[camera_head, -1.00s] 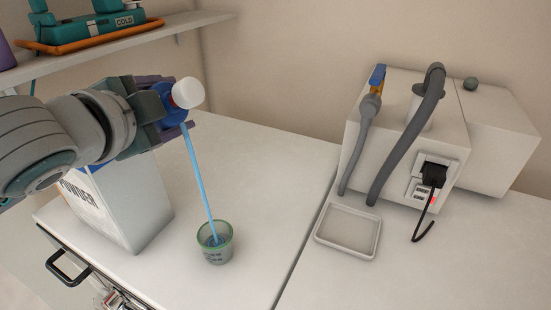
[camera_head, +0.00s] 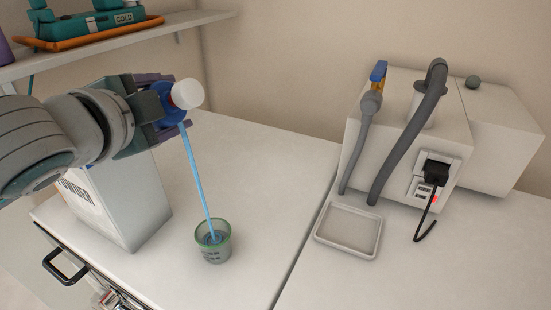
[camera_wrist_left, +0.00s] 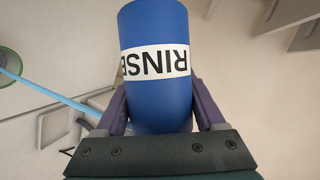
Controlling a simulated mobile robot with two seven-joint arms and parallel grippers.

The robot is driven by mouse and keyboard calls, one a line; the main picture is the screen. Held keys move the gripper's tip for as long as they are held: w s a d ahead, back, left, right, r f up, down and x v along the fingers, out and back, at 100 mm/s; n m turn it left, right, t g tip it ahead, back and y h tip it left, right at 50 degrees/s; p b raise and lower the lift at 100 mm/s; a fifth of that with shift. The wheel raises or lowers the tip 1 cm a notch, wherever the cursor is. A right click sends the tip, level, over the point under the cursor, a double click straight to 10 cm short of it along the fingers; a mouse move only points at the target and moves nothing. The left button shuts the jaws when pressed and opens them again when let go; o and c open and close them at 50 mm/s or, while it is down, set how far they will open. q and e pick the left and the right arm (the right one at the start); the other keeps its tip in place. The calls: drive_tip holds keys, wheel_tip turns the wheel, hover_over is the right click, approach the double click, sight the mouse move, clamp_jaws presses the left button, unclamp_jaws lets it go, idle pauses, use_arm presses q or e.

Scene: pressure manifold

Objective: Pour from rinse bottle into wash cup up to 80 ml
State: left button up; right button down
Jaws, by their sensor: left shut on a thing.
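My left gripper (camera_wrist_left: 160,118) is shut on the blue rinse bottle (camera_wrist_left: 157,95), whose RINSE label faces the left wrist camera. In the head view the bottle is tipped, with its white end (camera_head: 187,94) toward the camera and most of its body hidden by the gripper. A thin blue stream runs down from it into the wash cup (camera_head: 213,242), a small translucent cup with a green rim standing on the counter. Some liquid shows inside; the level against the marks is too small to read. The cup's edge also shows in the left wrist view (camera_wrist_left: 8,62). My right gripper is not in view.
A white POWDER box (camera_head: 125,205) stands left of the cup, under my left arm. A shallow tray (camera_head: 348,231) lies right of the counter seam, before a white machine (camera_head: 400,140) with grey hoses. A shelf (camera_head: 120,45) is at upper left. Counter around the cup is clear.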

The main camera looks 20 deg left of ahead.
use_arm(q)
drive_tip(key=shift+f+b, duration=0.5)
drive_tip(key=shift+b, duration=0.25)
idle(0.3)
